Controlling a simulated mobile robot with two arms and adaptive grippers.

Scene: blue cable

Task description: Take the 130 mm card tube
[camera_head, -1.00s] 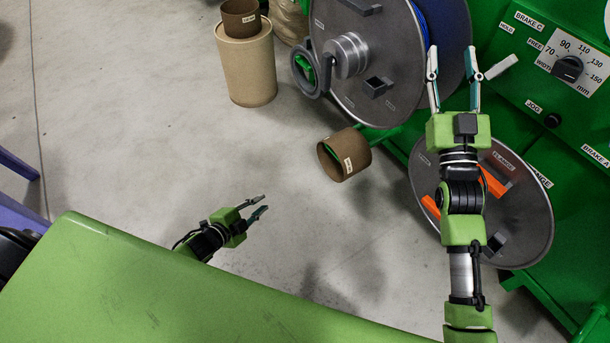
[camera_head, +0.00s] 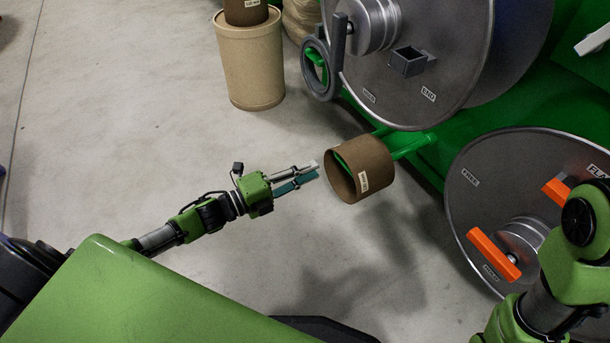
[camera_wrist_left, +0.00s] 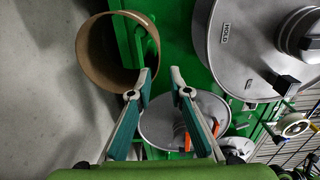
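A brown card tube (camera_head: 372,168) with a small white label sits around a green bar of the machine, its open end facing left. The label is too small to read. A second brown tube (camera_head: 245,12) stands on a tan drum at the top. My left gripper (camera_head: 316,170) is open and empty, its fingertips just left of the first tube's open end. In the left wrist view a brown tube (camera_wrist_left: 108,76) lies just left of the fingertips (camera_wrist_left: 159,76), with a green part inside it. My right arm shows at lower right; its gripper is out of view.
The tan drum (camera_head: 250,70) stands behind on the floor. A large grey reel flange (camera_head: 440,60) with a crank is above right of the tube. A lower grey flange (camera_head: 470,200) with orange blocks is at right. The concrete floor (camera_head: 130,130) is clear at left.

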